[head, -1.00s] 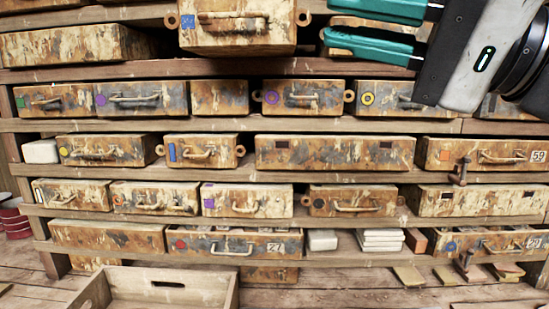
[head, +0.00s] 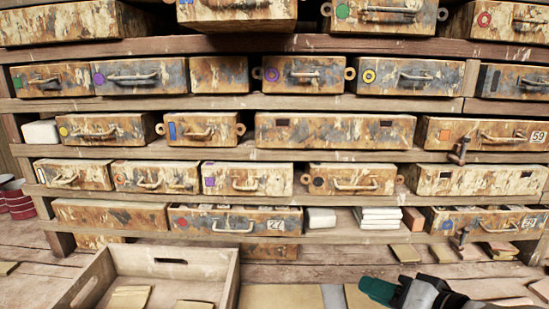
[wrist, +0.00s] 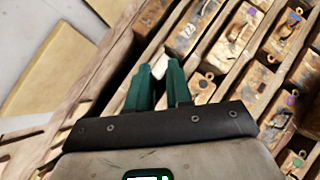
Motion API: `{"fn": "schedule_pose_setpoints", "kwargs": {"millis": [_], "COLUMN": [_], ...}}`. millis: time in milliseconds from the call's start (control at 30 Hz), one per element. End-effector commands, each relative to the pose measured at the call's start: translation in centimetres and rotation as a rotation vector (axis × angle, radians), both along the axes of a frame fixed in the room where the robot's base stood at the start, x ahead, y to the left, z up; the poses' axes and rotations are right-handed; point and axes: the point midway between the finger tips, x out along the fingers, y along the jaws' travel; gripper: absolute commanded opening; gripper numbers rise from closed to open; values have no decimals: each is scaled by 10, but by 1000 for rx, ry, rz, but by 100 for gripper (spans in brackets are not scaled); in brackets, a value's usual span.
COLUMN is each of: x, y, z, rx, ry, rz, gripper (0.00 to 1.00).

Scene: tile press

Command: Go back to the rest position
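My gripper (head: 385,290) is low at the bottom right of the head view, in front of the shelf rack and above the bench. Only one teal fingertip and part of the dark gripper body show there. In the wrist view the two teal fingers (wrist: 158,80) stand apart with a narrow gap between them. A pale patch shows in the gap, beyond the tips; I see nothing clearly gripped.
A wooden rack (head: 230,103) holds several rusty drawers with coloured marks. A wooden tray (head: 85,281) with tan tiles stands on the bench at lower left. White blocks (head: 380,216) sit on the lowest shelf. A dark peg (head: 459,150) sticks out at right.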

Motion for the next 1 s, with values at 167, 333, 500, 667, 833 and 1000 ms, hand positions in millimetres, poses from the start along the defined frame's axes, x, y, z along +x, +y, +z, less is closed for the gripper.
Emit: {"fn": "schedule_pose_setpoints", "kwargs": {"millis": [167,333,500,667,833,1000], "x": [-57,-133,-220,-281,-306,-307], "y": [-21,-44,-69,-88,-96,-97], "z": [-115,-202,-261,-287,-294,-295], "rx": [-215,-427,-624,-746,-798,-801], "ry": [201,400,597,726,781,783], "rz": [-10,37,127,207,245,247], "gripper": [20,20,20,20,20,20]}}
